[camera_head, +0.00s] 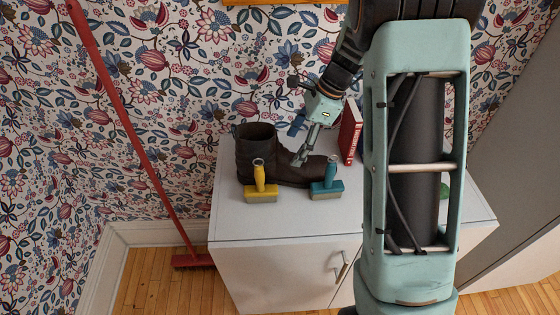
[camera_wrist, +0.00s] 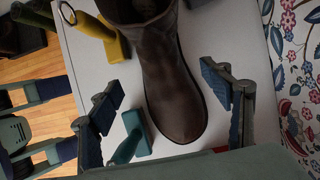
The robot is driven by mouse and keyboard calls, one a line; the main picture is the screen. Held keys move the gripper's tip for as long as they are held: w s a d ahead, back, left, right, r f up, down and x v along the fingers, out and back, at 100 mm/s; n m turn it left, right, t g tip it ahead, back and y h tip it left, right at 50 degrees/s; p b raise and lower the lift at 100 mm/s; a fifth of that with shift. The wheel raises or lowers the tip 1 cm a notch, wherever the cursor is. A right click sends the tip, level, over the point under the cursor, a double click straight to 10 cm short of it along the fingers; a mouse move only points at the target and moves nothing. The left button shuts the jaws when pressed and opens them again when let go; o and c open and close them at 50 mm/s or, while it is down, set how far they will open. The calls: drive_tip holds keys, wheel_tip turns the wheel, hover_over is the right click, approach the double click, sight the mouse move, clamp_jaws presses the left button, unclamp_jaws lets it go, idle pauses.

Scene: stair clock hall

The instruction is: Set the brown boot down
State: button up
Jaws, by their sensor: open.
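The brown boot (camera_head: 258,155) stands upright on the white cabinet top (camera_head: 226,218), its toe pointing right in the head view. In the wrist view, the boot (camera_wrist: 172,85) runs down between my two spread fingers, with the toe toward the bottom. My gripper (camera_head: 301,156) is open at the boot's foot in the head view, and its fingers partly cover the boot there. In the wrist view, my gripper (camera_wrist: 161,84) shows gaps between both fingers and the boot. The sole is mostly hidden in both views.
A yellow-handled brush (camera_head: 262,188) and a teal brush (camera_head: 327,187) stand close in front of the boot. A red book (camera_head: 350,130) stands upright to the right. A red broom (camera_head: 135,140) leans on the papered wall. The cabinet's front left top is bare.

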sight(284, 162)
drive_tip(key=x, duration=0.8)
drive_tip(key=shift+w+f, duration=0.1)
drive_tip(key=shift+w, duration=0.05)
drive_tip(key=c, duration=1.8)
